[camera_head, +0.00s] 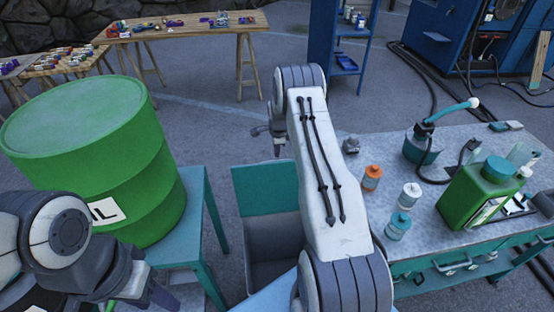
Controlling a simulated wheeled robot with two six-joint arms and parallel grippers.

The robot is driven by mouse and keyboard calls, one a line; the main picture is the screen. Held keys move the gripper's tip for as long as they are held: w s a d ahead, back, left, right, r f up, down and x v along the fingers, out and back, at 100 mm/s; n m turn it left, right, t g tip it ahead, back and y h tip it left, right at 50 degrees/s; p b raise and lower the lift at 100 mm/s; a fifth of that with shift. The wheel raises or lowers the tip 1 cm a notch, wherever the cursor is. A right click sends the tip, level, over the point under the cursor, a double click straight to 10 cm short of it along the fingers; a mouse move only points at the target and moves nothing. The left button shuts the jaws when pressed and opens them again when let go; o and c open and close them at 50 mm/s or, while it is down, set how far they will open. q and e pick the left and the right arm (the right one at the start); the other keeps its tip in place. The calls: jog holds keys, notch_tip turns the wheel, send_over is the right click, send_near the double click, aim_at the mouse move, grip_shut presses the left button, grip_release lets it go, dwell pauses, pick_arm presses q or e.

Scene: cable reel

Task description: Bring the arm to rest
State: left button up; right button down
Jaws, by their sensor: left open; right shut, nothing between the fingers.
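My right arm (330,170) rises from the bottom centre of the head view, with its forearm raised and bent at the far joint. My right gripper (277,150) shows small beyond the forearm, partly hidden by it. It points down, is shut and holds nothing. My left arm (65,235) is low in the bottom left corner. My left gripper (160,296) is open and empty near the bottom edge, beside the teal stand and partly cut off by the frame.
A green oil drum (90,150) stands on a teal stand (196,205) at left. A grey bin (270,245) with a teal panel is below my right forearm. At right, a workbench (365,150) holds bottles, a green canister (478,195) and a pump can (421,145). Wooden tables stand behind.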

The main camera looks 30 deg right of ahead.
pick_arm(q)
notch_tip(320, 180, up, 4)
jog(key=p, duration=0.3)
jog(key=shift+a, duration=0.1)
pick_arm(e)
notch_tip(320, 180, up, 8)
jog(key=shift+a+f, duration=0.15)
pick_arm(q)
jog(key=shift+f, duration=0.1)
